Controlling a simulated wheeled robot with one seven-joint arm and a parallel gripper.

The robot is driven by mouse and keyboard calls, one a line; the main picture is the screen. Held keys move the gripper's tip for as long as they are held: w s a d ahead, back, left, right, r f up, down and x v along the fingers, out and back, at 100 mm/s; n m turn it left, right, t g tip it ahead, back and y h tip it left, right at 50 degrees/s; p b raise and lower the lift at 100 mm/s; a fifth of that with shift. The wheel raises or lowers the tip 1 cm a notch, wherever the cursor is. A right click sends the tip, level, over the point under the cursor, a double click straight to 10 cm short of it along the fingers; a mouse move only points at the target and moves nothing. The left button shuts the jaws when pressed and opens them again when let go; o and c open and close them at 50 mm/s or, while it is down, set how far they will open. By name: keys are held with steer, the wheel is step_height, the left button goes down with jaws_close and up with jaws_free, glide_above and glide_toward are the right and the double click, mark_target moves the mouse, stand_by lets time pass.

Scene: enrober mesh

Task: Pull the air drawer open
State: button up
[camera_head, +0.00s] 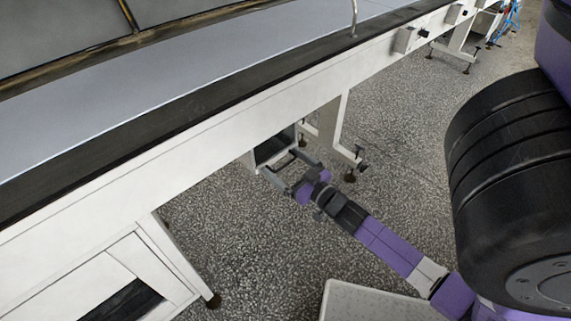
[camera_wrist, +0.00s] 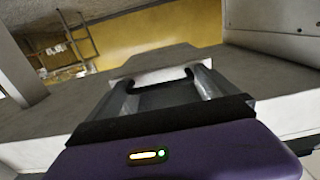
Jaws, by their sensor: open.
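The air drawer seems to be the small dark-faced box (camera_head: 272,146) with a pale frame, under the long white machine. My gripper (camera_head: 284,164) is just in front of that box, with its two fingers spread and pointing at it. In the wrist view my gripper (camera_wrist: 158,82) has a wide gap between its fingers. Nothing is seen held between the fingers. I cannot tell whether the fingers touch the box, and no handle can be made out.
The white machine frame (camera_head: 130,165) with its belt runs diagonally above the box. A machine leg (camera_head: 332,122) stands just right of it, and another leg (camera_head: 182,258) stands at lower left. The speckled floor (camera_head: 250,240) between them is clear.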

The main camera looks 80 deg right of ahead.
steer(key=c, duration=1.8)
steer(key=p+v, duration=0.2)
steer(key=v, duration=1)
steer(key=shift+a, duration=0.1)
steer(key=o, duration=1.8)
steer(key=shift+s, duration=0.1)
steer(key=v, duration=0.7)
steer(key=shift+s, duration=0.25)
steer(key=shift+a, duration=0.1)
